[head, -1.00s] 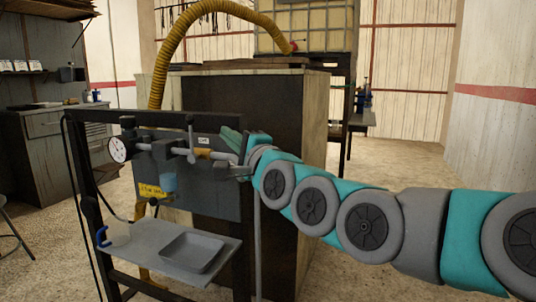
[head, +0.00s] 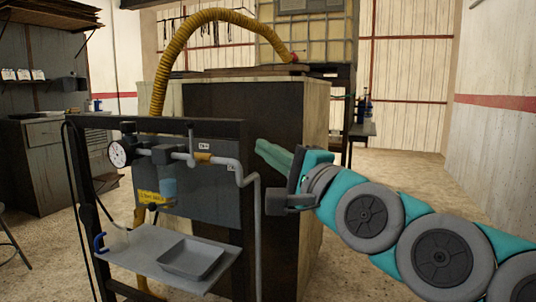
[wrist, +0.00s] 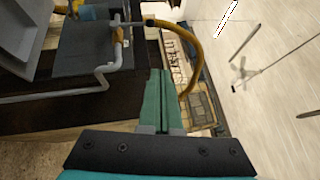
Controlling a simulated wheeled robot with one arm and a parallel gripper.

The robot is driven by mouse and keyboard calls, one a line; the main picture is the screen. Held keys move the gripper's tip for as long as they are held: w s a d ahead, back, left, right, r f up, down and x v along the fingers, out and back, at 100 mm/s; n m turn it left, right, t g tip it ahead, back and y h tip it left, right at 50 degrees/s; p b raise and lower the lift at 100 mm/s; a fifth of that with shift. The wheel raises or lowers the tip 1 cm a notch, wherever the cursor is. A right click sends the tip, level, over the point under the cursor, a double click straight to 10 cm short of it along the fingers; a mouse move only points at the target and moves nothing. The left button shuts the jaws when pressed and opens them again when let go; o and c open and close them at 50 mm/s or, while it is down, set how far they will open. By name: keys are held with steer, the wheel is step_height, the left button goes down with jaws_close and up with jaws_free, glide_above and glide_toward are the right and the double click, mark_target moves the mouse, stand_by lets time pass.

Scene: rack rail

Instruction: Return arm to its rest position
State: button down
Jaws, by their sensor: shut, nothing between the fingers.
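My arm reaches in from the right side of the head view. My gripper (head: 272,153) is at its end, just right of the rack, with its green fingers pointing left. In the wrist view the fingers (wrist: 162,100) lie together with nothing between them. In the head view the gripper is apart from the rack's grey pipe (head: 250,178), with the dark cabinet behind it. The rack (head: 210,128) carries a dark panel with a dial gauge (head: 119,154), a pipe with fittings and a blue cup-like part (head: 168,186).
A grey tray (head: 192,259) sits on the rack's lower shelf (head: 135,258), with a blue hook-shaped thing (head: 99,243) at its left. A large cabinet (head: 225,115) with a yellow hose (head: 165,65) stands behind. Open floor (head: 405,185) lies at the right.

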steer(key=shift+f, duration=0.1)
steer(key=s+d+f+n+g+h, duration=0.1)
steer(key=s+f+n+g+h, duration=0.25)
steer(key=f, duration=0.85)
steer(key=s+f+n+g+h, duration=0.2)
steer(key=f+n+g, duration=0.25)
steer(key=f, duration=0.85)
steer(key=s+d+f+n+g+h, duration=0.1)
steer(key=s+d+f+g+h, duration=0.1)
steer(key=s, duration=0.5)
steer(key=s+d+f+n+g+h, duration=0.1)
steer(key=s+d+f+n+g, duration=0.1)
steer(key=s+d+f+g, duration=0.3)
steer(key=s+d+f+n+g+h, duration=0.1)
steer(key=s+d+f+g+h, duration=0.1)
steer(key=s+d+f, duration=0.4)
steer(key=s+f+g, duration=0.1)
steer(key=s+f, duration=0.1)
steer(key=s, duration=0.1)
steer(key=shift+s+d+f+n+h, duration=0.3)
steer(key=shift+s+d+f+h, duration=0.05)
steer(key=shift+s+d+f, duration=0.05)
steer(key=shift+a, duration=0.15)
